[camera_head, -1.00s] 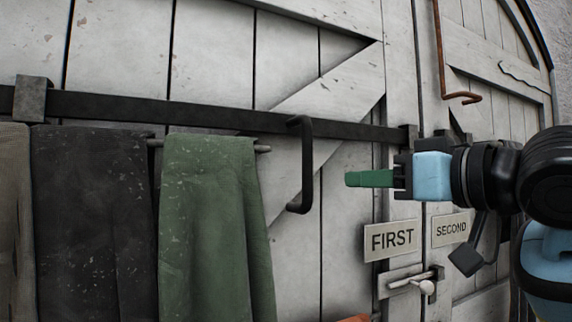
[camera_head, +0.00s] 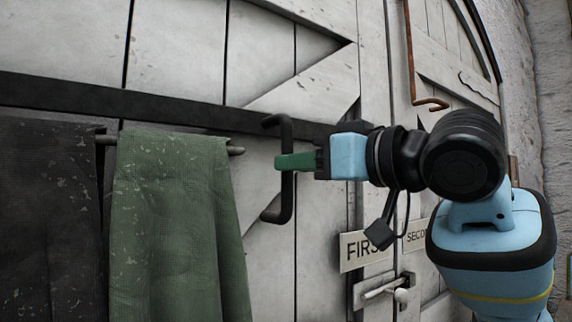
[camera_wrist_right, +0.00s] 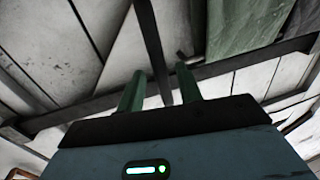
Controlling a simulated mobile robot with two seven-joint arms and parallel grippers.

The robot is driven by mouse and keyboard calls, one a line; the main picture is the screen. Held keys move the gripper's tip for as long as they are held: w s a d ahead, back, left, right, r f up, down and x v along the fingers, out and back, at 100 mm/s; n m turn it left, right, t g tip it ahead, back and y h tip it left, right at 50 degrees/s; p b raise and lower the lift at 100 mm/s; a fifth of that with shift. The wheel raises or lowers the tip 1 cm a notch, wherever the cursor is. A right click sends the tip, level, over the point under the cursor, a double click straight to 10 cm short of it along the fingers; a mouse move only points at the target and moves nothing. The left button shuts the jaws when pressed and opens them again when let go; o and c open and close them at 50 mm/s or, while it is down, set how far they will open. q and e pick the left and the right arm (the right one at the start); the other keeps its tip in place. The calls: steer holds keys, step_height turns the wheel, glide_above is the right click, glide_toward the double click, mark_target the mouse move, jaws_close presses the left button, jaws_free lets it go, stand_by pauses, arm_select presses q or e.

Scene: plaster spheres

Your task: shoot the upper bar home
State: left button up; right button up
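The upper bar (camera_head: 60,97) is a long black bar lying across the pale plank door, sloping down to the right in the head view. Its black U-shaped handle (camera_head: 286,205) stands out from it. My right gripper (camera_head: 281,161) has green fingers at the handle's upright grip. In the right wrist view, the handle (camera_wrist_right: 150,45) runs between the two fingers (camera_wrist_right: 160,82), which stand apart with gaps beside it. The bar's right end is hidden behind my gripper in the head view. My left gripper is not in view.
A green cloth (camera_head: 172,220) and a dark cloth (camera_head: 45,220) hang from a rail (camera_head: 236,150) left of the handle. Below my right arm are a FIRST sign (camera_head: 352,251) and a small lower bolt (camera_head: 383,288).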

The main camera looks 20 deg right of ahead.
mark_target(287, 204)
steer(key=shift+x, duration=1.6)
jaws_close()
